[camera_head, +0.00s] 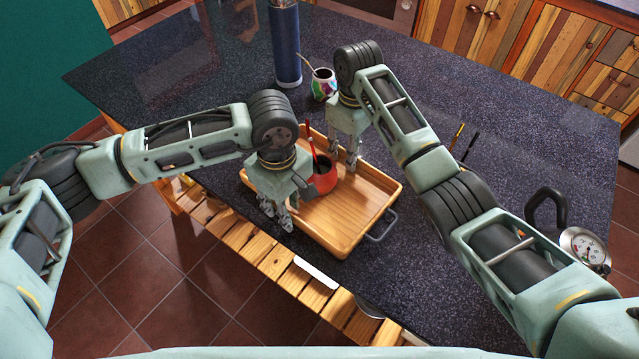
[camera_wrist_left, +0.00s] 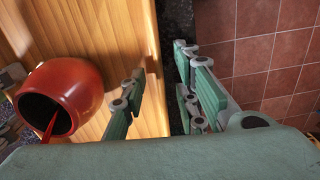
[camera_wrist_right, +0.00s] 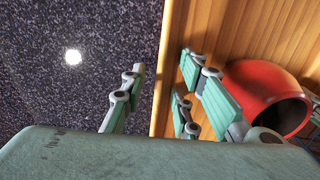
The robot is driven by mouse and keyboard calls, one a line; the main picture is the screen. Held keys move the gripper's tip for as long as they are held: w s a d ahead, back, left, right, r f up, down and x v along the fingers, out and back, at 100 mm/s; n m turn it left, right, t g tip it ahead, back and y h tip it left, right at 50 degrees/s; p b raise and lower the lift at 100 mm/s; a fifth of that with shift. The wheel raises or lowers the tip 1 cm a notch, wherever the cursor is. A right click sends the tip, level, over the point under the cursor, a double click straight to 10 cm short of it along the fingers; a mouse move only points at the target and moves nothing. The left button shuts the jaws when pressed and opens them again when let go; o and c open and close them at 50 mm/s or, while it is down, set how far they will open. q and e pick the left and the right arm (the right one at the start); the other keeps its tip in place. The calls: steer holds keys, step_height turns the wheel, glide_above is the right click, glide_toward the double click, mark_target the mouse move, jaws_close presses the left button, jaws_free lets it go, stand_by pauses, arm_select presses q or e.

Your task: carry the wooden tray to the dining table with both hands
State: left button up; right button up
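The wooden tray (camera_head: 335,232) lies flat on a dark speckled counter, near its wood-slatted front edge. A red pot (camera_head: 325,178) with a red stick in it stands in the tray; it also shows in the left wrist view (camera_wrist_left: 70,90) and right wrist view (camera_wrist_right: 265,90). My left gripper (camera_head: 276,212) is at the tray's near-left side, its fingers apart on either side of the rim in the left wrist view (camera_wrist_left: 165,100). My right gripper (camera_head: 344,155) is at the far side, its fingers apart across the opposite rim in the right wrist view (camera_wrist_right: 160,95). Rim contact cannot be told.
A blue cylinder (camera_head: 285,48) and a colourful cup (camera_head: 323,86) stand behind the tray. The counter (camera_head: 555,130) is mostly clear at the far right. Wooden cabinets (camera_head: 545,45) stand beyond. Tiled floor (camera_head: 150,270) lies in front.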

arm_select(q)
steer(key=shift+c, duration=0.3)
arm_select(e)
steer(key=shift+c, duration=0.3)
arm_select(q)
jaws_close()
arm_select(e)
jaws_close()
